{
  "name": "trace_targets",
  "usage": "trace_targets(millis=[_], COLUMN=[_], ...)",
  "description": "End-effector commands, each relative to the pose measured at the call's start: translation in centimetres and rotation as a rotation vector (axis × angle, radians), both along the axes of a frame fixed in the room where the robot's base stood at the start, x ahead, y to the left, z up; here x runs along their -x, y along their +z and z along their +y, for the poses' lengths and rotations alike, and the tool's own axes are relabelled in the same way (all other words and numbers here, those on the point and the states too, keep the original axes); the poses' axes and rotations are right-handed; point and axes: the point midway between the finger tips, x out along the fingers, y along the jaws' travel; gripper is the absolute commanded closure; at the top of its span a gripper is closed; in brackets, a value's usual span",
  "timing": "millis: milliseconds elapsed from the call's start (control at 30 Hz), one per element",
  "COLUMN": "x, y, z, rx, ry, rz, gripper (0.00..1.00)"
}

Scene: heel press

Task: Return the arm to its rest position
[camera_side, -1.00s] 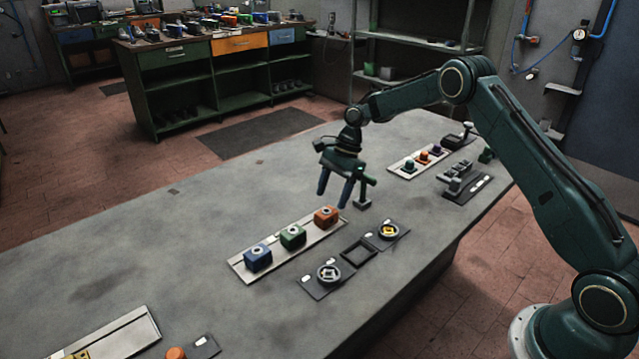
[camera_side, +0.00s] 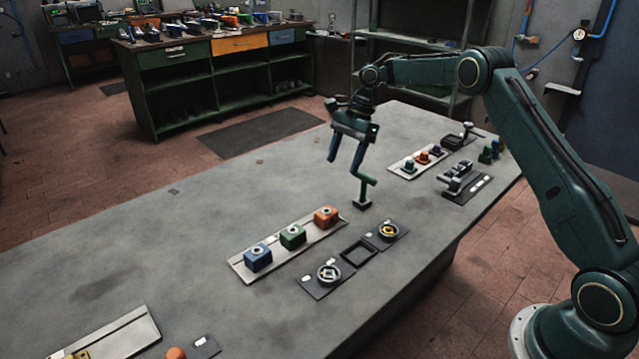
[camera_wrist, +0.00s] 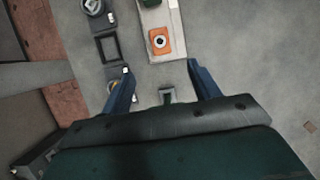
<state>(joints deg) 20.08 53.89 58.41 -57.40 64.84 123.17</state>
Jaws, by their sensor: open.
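My gripper (camera_side: 346,166) is open and empty, with its two blue fingers pointing down above the table (camera_side: 150,245). In the side view it is behind and above the orange block (camera_side: 326,216), clear of it. No rest position is marked in the pictures.
Green (camera_side: 292,236) and blue (camera_side: 257,257) blocks share a pale tray with the orange one. Dark fixtures (camera_side: 358,252) lie in front. More small parts (camera_side: 422,157) sit at the right. The table's left is mostly bare.

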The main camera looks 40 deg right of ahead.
Motion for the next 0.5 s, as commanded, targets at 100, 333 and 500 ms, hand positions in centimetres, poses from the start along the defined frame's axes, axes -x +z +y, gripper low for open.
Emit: trace_targets(millis=[100,333,500], x=[0.0,0.0,0.2], y=[0.0,0.1,1.3], z=[0.0,0.1,0.5], rx=[0.0,0.001,0.007], ry=[0.0,0.002,0.028], rz=[0.0,-0.002,-0.024], gripper=[0.39,0.39,0.39])
